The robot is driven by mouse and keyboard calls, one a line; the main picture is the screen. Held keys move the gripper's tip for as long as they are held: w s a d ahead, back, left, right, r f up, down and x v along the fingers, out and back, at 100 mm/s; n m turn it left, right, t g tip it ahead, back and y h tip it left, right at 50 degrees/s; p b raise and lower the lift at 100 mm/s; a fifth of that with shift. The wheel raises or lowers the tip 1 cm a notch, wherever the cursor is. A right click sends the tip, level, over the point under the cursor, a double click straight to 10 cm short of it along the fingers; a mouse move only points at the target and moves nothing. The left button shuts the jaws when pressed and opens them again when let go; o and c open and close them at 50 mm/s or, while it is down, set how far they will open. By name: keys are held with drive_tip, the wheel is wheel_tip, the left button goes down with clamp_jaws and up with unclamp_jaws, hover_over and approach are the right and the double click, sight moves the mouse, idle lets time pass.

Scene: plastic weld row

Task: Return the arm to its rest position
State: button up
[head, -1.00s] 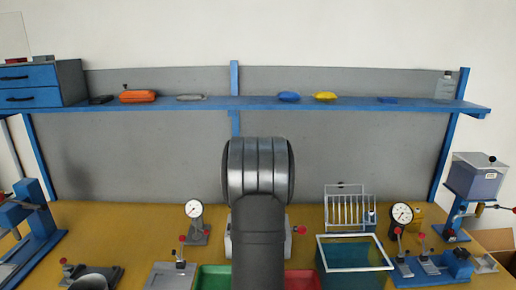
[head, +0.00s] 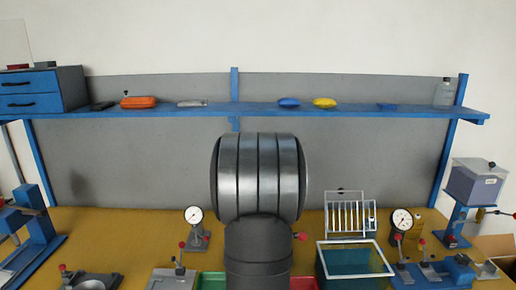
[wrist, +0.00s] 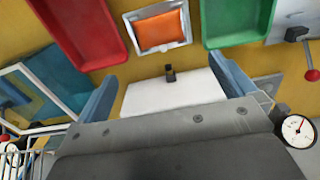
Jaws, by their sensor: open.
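My gripper (wrist: 165,68) shows in the wrist view with its two blue fingers wide apart and nothing between them. It hangs over the bench, above a white plate (wrist: 150,97) with a small dark part on it. An orange piece (wrist: 160,29) lies in a pale metal frame beyond the fingertips. In the head view my grey arm stands upright in the middle and hides the bench behind it. My gripper is not visible in that view.
A red tray (wrist: 82,38) and a green tray (wrist: 236,20) flank the frame. A blue shelf (head: 370,110) with small items crosses the back wall.

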wheel_tip(320, 180, down, 13)
drive_tip(key=shift+s+r, duration=0.1)
wheel_tip(320, 180, up, 5)
drive_tip(key=shift+f, duration=0.1)
drive_tip(key=s+d+r, duration=0.6)
drive_tip(key=d+r, duration=0.1)
drive_tip(key=d, duration=0.3)
drive_tip(key=w+a+f, duration=0.1)
drive_tip(key=w+a, duration=0.1)
drive_tip(key=a, duration=0.1)
drive_tip(key=w+a+f, duration=0.2)
drive_tip(key=w+a, duration=0.1)
drive_tip(key=w+a+f, duration=0.1)
drive_tip(key=w+a, duration=0.1)
drive_tip(key=a, duration=0.1)
drive_tip(key=shift+w+a+f, duration=0.15)
drive_tip(key=shift+a+f, duration=0.05)
drive_tip(key=shift+a, duration=0.1)
drive_tip(key=s+d+r, duration=0.1)
drive_tip(key=s+d, duration=0.3)
drive_tip(key=s, duration=0.3)
drive_tip(key=s+d+r+m, duration=0.1)
drive_tip(key=s+d, duration=0.3)
drive_tip(key=s, duration=0.4)
drive_tip(key=shift+r, duration=0.2)
drive_tip(key=shift+d, duration=0.1)
